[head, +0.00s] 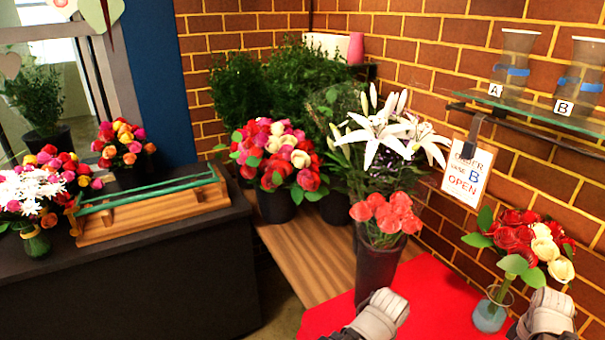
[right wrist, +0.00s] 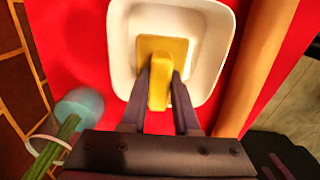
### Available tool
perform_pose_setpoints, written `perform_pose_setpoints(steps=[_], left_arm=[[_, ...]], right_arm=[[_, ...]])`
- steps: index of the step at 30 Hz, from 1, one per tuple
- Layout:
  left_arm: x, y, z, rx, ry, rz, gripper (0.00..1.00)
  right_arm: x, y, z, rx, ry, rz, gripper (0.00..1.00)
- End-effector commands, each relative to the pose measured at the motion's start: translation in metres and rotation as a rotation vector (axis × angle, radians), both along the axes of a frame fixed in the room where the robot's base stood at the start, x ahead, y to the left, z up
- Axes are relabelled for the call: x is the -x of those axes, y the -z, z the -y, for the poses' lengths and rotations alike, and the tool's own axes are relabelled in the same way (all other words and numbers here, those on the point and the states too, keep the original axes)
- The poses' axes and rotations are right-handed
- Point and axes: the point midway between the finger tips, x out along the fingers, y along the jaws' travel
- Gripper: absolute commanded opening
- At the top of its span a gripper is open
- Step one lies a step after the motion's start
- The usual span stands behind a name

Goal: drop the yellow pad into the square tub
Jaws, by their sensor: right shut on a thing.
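In the right wrist view, my right gripper (right wrist: 160,77) is shut on the yellow pad (right wrist: 158,92), gripping its raised ridge between the two dark fingers. The pad's flat square plate lies beyond the fingertips. The white square tub (right wrist: 217,70), with rounded corners, is directly behind the pad, which lies within its outline. I cannot tell whether the pad touches the tub's floor. The tub and pad do not show in the head view. Two grey parts of my arms enter at its bottom edge, but no fingers of my left gripper show.
A red mat (head: 440,300) covers the surface. A glass vase of red and cream roses (head: 525,245) stands at right, near a dark vase of coral flowers (head: 378,265). A wooden strip (right wrist: 262,50) runs beside the tub. Brick walls close off the back and right.

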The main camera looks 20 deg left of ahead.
Motion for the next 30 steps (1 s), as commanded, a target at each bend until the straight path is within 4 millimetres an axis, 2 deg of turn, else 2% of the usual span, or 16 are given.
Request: perform_pose_setpoints(steps=[5, 6, 14, 23, 30], left_arm=[[0.0, -0.001, 0.0, 0.0, 0.0, 0.0, 0.56], [0.0, -0.001, 0.0, 0.0, 0.0, 0.0, 0.56], [0.0, -0.001, 0.0, 0.0, 0.0, 0.0, 0.56], [0.0, -0.002, 0.0, 0.0, 0.0, 0.0, 0.56], [0.0, -0.015, 0.0, 0.0, 0.0, 0.0, 0.56]], right_arm=[[0.0, -0.001, 0.0, 0.0, 0.0, 0.0, 0.0], [0.0, -0.001, 0.0, 0.0, 0.0, 0.0, 0.34], [0.0, -0.001, 0.0, 0.0, 0.0, 0.0, 0.63], [0.0, -0.002, 0.0, 0.0, 0.0, 0.0, 0.64], [0.0, -0.015, 0.0, 0.0, 0.0, 0.0, 0.64]])
